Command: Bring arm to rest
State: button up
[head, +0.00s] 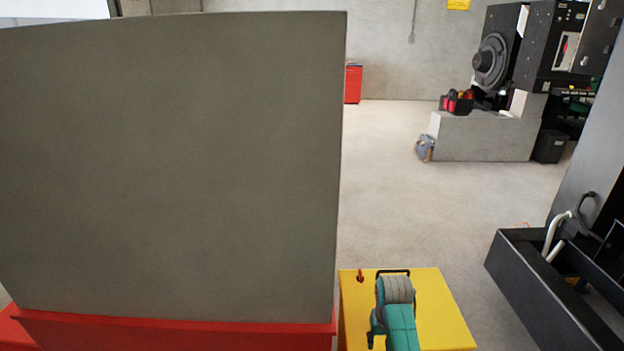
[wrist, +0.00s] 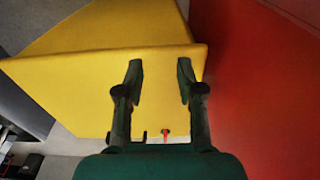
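My gripper (wrist: 161,80) shows in the wrist view with its two dark fingers apart and nothing between them. A yellow surface lies behind the fingers; I cannot tell how far off it is. In the head view my teal arm (head: 399,318) is at the bottom, right of centre, folded low over a yellow top. My gripper's fingers cannot be made out in the head view.
A large grey panel (head: 170,165) on a red base (head: 180,335) fills the head view's left. A red surface (wrist: 255,80) stands right of my gripper. A dark open-topped tray (head: 540,295) is at right. A machine on a concrete plinth (head: 485,138) stands beyond clear floor (head: 420,215).

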jog(key=s+f+t, duration=0.3)
jog(key=s+f, duration=0.9)
jog(key=s+f+t, duration=0.2)
jog(key=s+t, duration=0.1)
jog(key=s, duration=1.1)
jog(key=s+r+t, duration=0.2)
jog(key=s+r, duration=0.3)
jog(key=s, duration=0.3)
jog(key=s+r+t, duration=0.2)
jog(key=s+r, duration=0.4)
jog(key=s, duration=0.2)
jog(key=s+r+t, duration=0.2)
jog(key=s+r, duration=0.2)
jog(key=r, duration=0.4)
jog(key=s+r+t, duration=0.1)
jog(key=s+r, duration=0.4)
jog(key=r, duration=0.3)
jog(key=shift+s+r+t, duration=0.2)
jog(key=shift+r+t, duration=0.15)
jog(key=shift+t, duration=0.05)
